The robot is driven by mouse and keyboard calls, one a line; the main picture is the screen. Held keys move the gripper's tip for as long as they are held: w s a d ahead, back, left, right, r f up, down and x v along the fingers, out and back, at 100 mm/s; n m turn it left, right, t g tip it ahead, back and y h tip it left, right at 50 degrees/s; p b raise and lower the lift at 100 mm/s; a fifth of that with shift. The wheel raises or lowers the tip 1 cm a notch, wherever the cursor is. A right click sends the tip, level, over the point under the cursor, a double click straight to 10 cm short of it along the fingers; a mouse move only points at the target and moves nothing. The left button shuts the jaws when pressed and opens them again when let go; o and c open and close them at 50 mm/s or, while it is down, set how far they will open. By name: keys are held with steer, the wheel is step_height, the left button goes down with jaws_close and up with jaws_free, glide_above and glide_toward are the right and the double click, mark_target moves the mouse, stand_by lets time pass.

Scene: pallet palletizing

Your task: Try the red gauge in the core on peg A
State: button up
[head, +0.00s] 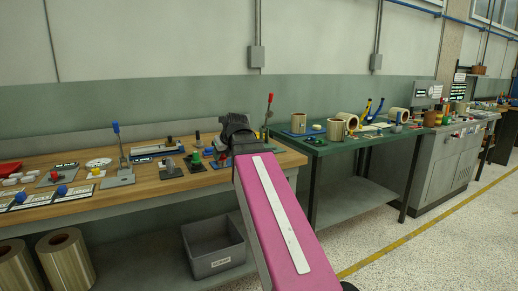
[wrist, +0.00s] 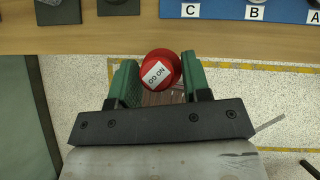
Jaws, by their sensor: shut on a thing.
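The red gauge (wrist: 158,64) is between the green-padded fingers of my gripper (wrist: 158,80) in the wrist view. Its round red end carries a white label reading "NO GO", upside down in the picture. My gripper is shut on it, over the floor just off the wooden bench's front edge. A blue board (wrist: 225,10) lies on the bench at the upper right, lettered C, B and A. The A label (wrist: 315,16) is at the picture's right edge; peg A and its core cannot be made out there. In the head view my gripper (head: 236,128) hides the gauge and much of the board.
The wooden bench (head: 135,200) holds a blue-knobbed lever press (head: 118,150), several small fixtures and coloured knobs. A grey bin (head: 212,246) stands below. A green table (head: 340,142) with tan cores stands to the right.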

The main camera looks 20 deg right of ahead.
steer(key=shift+w, duration=0.1)
steer(key=w+d+r, duration=0.4)
steer(key=w+d, duration=0.3)
steer(key=d, duration=0.3)
steer(key=w+d+r, duration=0.3)
steer(key=w+d, duration=0.4)
steer(key=d, duration=0.2)
steer(key=shift+s+d+f, duration=0.1)
steer(key=shift+d+f, duration=0.05)
steer(key=shift+f, duration=0.95)
steer(key=shift+s+d+f, duration=0.1)
steer(key=shift+d+f, duration=0.05)
steer(key=shift+f, duration=0.95)
steer(key=shift+f, duration=0.85)
stand_by(2.9)
